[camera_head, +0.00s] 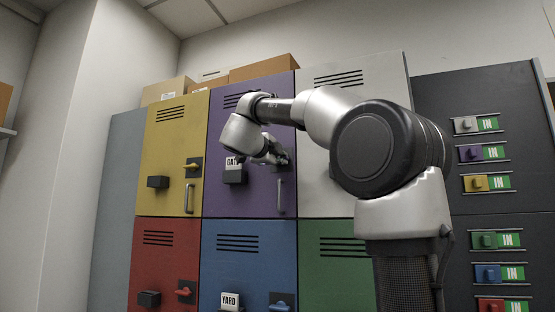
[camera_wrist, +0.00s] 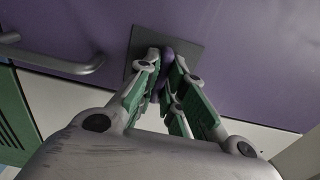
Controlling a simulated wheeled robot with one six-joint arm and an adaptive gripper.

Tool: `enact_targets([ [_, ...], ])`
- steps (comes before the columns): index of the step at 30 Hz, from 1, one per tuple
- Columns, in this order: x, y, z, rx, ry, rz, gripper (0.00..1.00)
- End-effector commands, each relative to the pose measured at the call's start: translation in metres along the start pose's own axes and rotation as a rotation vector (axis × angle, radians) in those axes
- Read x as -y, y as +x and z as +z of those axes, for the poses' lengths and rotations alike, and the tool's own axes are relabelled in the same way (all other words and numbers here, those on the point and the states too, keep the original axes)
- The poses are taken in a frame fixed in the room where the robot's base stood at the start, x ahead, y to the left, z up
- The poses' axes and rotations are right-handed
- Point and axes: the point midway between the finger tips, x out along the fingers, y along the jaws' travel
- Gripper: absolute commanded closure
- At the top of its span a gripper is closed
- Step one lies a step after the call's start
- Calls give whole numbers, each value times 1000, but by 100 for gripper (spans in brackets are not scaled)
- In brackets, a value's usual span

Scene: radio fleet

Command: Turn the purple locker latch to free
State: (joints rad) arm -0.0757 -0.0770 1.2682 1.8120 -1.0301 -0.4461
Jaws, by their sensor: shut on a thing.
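The purple locker (camera_head: 240,195) is in the top row, between the yellow and the white lockers. Its latch (camera_wrist: 166,62) is a purple knob on a dark square plate (camera_wrist: 188,52). My gripper (camera_wrist: 168,72) is shut on the purple latch, with one finger on each side of it. In the head view my gripper (camera_head: 283,160) reaches the plate at the right side of the purple door. The fingers hide most of the latch, so I cannot tell its exact angle.
A bar handle (camera_head: 281,195) is below the latch; it also shows in the wrist view (camera_wrist: 60,62). A dark box with a label (camera_head: 234,175) sits on the purple door. Yellow (camera_head: 170,130), red (camera_head: 160,265) and blue (camera_head: 250,255) lockers surround it. A panel of sliders (camera_head: 484,153) stands right.

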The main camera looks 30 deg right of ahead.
Motion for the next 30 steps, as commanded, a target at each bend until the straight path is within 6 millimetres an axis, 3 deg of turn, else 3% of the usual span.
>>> enact_targets([
  [11,-1,0,0,-1,98,1,100],
  [30,-1,0,0,-1,667,2,100],
])
